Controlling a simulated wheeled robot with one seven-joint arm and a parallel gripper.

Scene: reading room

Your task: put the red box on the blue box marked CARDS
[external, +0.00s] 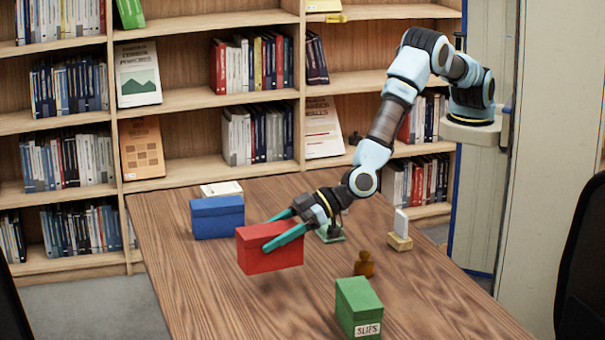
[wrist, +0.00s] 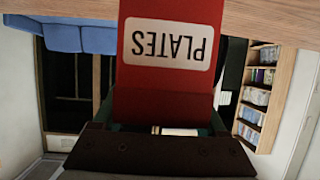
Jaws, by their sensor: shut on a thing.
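The red box (external: 283,262) is in my gripper (external: 268,235), whose teal fingers are shut on it from both sides. It appears held above the wooden table, in front and to the right of the blue box. In the wrist view the red box (wrist: 170,85) fills the upper middle, and its white label reads PLATES upside down. The blue box (external: 217,217) stands on the table at the back left, apart from the red box. No CARDS label shows on its visible sides.
A green box (external: 358,308) marked SLIPS stands at the front right of the table (external: 190,285). A small brown object (external: 364,264), a wooden block with a white card (external: 400,242) and a green item (external: 331,236) lie right. A white item (external: 221,188) is behind the blue box.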

